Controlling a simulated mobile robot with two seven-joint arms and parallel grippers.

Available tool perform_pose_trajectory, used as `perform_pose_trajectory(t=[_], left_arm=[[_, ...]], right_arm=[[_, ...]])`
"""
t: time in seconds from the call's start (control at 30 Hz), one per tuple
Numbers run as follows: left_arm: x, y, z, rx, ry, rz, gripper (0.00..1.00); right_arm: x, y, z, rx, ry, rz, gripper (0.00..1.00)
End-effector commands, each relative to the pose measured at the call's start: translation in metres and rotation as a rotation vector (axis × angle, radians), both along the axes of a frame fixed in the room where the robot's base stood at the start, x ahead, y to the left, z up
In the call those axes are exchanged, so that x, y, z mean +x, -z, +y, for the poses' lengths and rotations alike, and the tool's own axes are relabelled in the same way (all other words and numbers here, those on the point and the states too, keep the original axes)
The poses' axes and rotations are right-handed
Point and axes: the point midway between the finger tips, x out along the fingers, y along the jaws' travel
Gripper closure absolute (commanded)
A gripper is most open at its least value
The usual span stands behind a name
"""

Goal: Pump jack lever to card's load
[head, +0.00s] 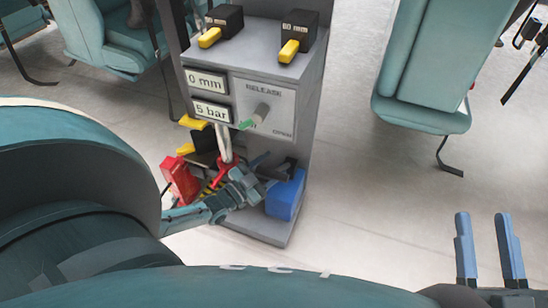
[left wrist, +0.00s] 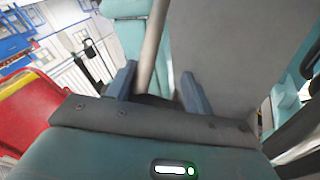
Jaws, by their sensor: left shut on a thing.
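The grey jack cabinet (head: 262,205) stands in the middle of the head view. Its displays read "0 mm" (head: 206,82) and what looks like "5 bar" (head: 211,111). Beside them is a release knob (head: 261,113) on a panel marked RELEASE and OPEN. The pale jack lever (head: 224,145) rises at the cabinet's front left; its lower part is hidden. My left gripper (head: 248,180) is at the lever. In the left wrist view the lever (left wrist: 153,45) passes between its two fingers. My right gripper (head: 489,250) is open and empty at lower right. I cannot make out a card.
Two black blocks with yellow tabs (head: 225,22) (head: 298,37) sit on the cabinet top. A red part (head: 180,180) and a blue part (head: 286,196) flank my left gripper low down. Teal seats (head: 432,70) stand around.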

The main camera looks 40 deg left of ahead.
Motion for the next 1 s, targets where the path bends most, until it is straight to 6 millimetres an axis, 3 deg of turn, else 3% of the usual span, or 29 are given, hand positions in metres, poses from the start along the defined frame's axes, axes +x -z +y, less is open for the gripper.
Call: perform_pose_trajectory(t=[0.03,0.2,0.57,0.6,0.83,1.0], left_arm=[[-0.012,0.014,-0.005,-0.011,0.004,0.008,0.89],[-0.028,0.035,-0.01,-0.008,0.008,0.009,0.9],[-0.032,0.037,-0.013,-0.008,0.015,0.009,0.9],[-0.031,0.037,-0.013,-0.009,0.015,0.008,0.46],[-0.03,0.036,-0.012,-0.005,0.013,0.006,0.27],[-0.029,0.035,-0.01,-0.003,0.009,0.006,0.27]], right_arm=[[0.001,-0.002,-0.001,-0.003,0.0,-0.027,0.66],[0.004,-0.014,-0.002,-0.012,0.0,-0.12,0.66],[0.004,-0.019,-0.002,-0.014,0.001,-0.138,0.66],[0.004,-0.019,-0.002,-0.014,0.001,-0.138,0.66],[0.004,-0.019,-0.002,-0.014,0.001,-0.138,0.66],[0.004,-0.018,-0.002,-0.015,0.001,-0.137,0.66]])
